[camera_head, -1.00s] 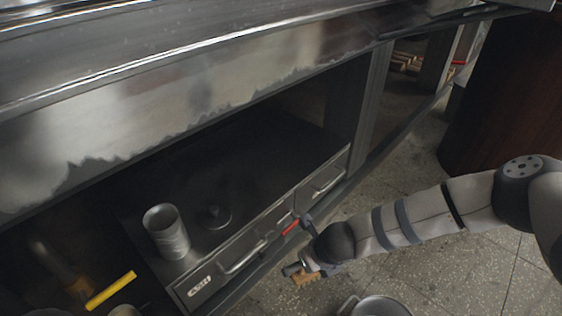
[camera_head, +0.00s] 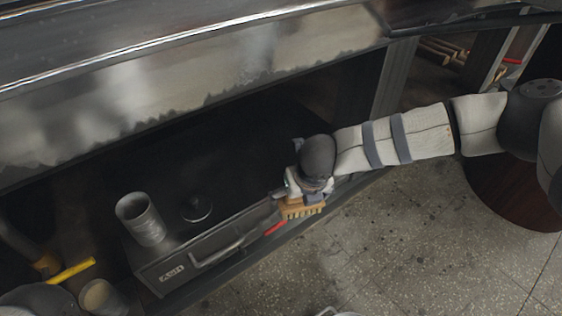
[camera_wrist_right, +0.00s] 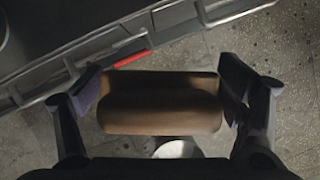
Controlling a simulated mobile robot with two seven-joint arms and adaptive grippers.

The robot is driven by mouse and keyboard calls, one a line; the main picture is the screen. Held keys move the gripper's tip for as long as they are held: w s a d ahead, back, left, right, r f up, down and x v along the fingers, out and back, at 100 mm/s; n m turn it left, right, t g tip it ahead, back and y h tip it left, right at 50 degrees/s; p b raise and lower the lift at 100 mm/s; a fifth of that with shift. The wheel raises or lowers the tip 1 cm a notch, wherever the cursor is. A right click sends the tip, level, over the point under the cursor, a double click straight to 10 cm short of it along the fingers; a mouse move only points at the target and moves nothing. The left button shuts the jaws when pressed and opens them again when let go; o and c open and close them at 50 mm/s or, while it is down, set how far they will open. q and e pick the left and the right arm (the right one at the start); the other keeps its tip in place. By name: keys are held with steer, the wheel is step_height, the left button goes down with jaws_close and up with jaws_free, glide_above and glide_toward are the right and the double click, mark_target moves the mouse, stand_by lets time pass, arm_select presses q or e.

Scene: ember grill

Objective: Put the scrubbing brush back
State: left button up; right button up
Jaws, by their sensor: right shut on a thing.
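The scrubbing brush (camera_head: 303,210) has a brown wooden block with pale bristles pointing down. My right gripper (camera_head: 304,196) is shut on it and holds it in front of the drawer fronts, over the front edge of the cabinet. In the right wrist view the wooden block (camera_wrist_right: 162,103) sits across between the two fingers of the gripper (camera_wrist_right: 163,88), one at each end. My left gripper is not in view.
A grey metal can (camera_head: 140,220) and a dark round lid (camera_head: 196,208) stand on the dark shelf above the ash drawer (camera_head: 190,262). A red strip (camera_head: 276,228) lies along the front edge. A yellow bar (camera_head: 71,270) and pale cup (camera_head: 100,296) are at lower left.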

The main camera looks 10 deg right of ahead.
steer(key=shift+w, duration=0.35)
steer(key=w+b, duration=0.3)
steer(key=w, duration=0.2)
steer(key=w+b, duration=0.3)
steer(key=w, duration=0.2)
steer(key=w+b, duration=0.4)
steer(key=w, duration=0.1)
steer(key=shift+w+f, duration=0.2)
steer(key=shift+f, duration=0.1)
steer(key=shift+w+r+b, duration=0.15)
steer(key=shift+w+b, duration=0.35)
steer(key=shift+w, duration=0.15)
steer(key=shift+w+f+b, duration=0.2)
steer(key=shift+w+b, duration=0.2)
steer(key=shift+b, duration=0.3)
arm_select(q)
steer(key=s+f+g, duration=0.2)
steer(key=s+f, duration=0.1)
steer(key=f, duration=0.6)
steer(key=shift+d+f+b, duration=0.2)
steer(key=shift+b, duration=0.25)
arm_select(e)
steer(key=shift+f, duration=1.3)
steer(key=shift+f, duration=0.15)
steer(key=o, duration=1)
steer(key=shift+c, duration=0.2)
